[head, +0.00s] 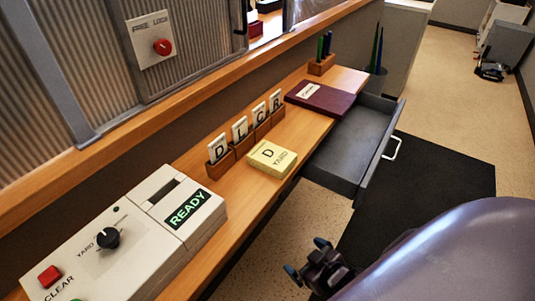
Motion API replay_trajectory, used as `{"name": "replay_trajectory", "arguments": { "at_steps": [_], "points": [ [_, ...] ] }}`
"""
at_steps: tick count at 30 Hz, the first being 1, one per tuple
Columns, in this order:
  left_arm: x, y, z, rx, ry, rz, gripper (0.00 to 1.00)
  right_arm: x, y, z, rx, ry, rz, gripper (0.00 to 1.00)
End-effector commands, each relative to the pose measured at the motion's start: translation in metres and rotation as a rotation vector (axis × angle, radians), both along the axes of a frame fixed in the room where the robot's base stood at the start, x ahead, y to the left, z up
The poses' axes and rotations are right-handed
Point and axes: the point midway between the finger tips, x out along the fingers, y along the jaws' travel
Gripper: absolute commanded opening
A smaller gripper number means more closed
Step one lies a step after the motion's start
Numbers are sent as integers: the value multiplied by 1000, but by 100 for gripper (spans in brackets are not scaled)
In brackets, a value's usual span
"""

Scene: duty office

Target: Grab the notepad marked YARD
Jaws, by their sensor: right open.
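The notepad marked YARD (272,158) is a yellow pad with a large D above the word YARD. It lies flat on the wooden desk (236,183), near its front edge, just in front of the row of letter cards. My right gripper (306,258) is open and empty. It shows below and to the right of the notepad in the picture, over the floor in front of the desk, apart from the pad. My left gripper is not in view.
Letter cards D, L, C, R stand in a wooden rack (222,170) behind the pad. A control box with a READY display (187,209) stands to the left. A dark red book (321,99) lies to the right, by an open, empty-looking drawer (350,145) that juts out.

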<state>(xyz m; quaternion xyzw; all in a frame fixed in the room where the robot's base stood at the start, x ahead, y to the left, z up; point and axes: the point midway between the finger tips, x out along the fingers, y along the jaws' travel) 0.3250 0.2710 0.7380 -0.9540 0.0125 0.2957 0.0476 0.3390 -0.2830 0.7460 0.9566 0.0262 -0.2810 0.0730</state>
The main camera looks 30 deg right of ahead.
Motion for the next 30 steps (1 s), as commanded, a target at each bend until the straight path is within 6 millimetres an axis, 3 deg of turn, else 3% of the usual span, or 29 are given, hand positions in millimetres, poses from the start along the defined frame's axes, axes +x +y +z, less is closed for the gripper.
{"name": "replay_trajectory", "arguments": {
  "at_steps": [1,11,18,24,30],
  "points": [
    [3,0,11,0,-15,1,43,6,-5,11,-23,-15,23,100],
    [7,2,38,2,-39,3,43,40,-38,66,-71,-90,158,100],
    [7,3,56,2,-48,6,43,70,-63,129,-22,-171,291,100],
    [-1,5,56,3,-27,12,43,88,-79,180,72,-235,357,100],
    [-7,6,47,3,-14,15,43,91,-83,196,196,-285,334,100]
  ]
}}
